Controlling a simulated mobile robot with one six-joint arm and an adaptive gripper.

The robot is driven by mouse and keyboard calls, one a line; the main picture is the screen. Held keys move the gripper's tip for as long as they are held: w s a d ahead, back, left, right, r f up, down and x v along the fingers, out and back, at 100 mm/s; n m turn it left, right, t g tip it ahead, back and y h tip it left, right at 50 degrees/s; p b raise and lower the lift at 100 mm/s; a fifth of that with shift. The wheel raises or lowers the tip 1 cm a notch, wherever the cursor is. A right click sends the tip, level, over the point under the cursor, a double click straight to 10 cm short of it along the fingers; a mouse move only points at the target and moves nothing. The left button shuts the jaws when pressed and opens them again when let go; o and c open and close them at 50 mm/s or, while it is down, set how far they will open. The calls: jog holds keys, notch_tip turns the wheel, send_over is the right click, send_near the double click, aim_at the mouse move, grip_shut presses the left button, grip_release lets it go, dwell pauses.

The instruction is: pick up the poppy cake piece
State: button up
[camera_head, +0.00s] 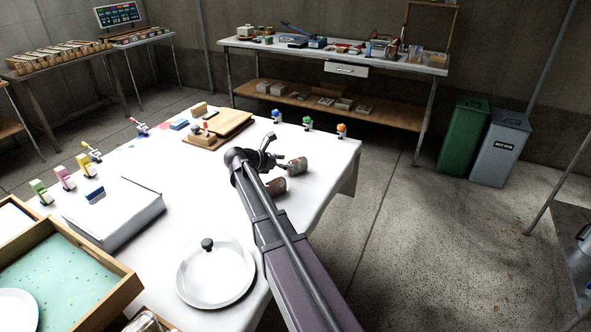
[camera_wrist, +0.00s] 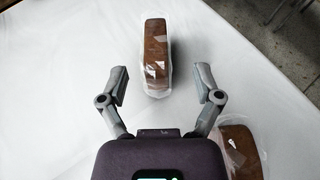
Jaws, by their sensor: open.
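Two brown cake pieces in clear wrap lie on the white table. In the wrist view one piece (camera_wrist: 156,45) stands ahead, its near end between the lines of my two fingertips. The other piece (camera_wrist: 238,148) is at the lower right, outside my right finger and partly cut off. In the head view the pieces show right of my gripper (camera_head: 277,152), one farther out (camera_head: 298,165) and one nearer (camera_head: 275,187). I cannot tell from any label which is poppy cake. My gripper (camera_wrist: 162,76) is open and empty, the fingers spread on both sides of the piece ahead.
Behind stands a wooden board (camera_head: 222,123) with small items. A white domed lid (camera_head: 215,272) and a white box (camera_head: 115,215) are at the near left. Small coloured clips (camera_head: 307,123) stand along the far table edge. The table's right edge is close to the pieces.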

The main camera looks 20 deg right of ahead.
aim_at(297, 164)
dwell(0.3)
jog(key=shift+f+b+x, duration=0.2)
jog(key=shift+b+x, duration=0.35)
jog(key=shift+x, duration=0.4)
jog(key=shift+f+b+x, duration=0.2)
jog(key=shift+b+x, duration=0.35)
jog(key=shift+x, duration=0.45)
jog(key=shift+w+d+f, duration=0.15)
jog(key=shift+w+d, duration=0.05)
jog(key=shift+d, duration=0.25)
jog(key=c, duration=0.8)
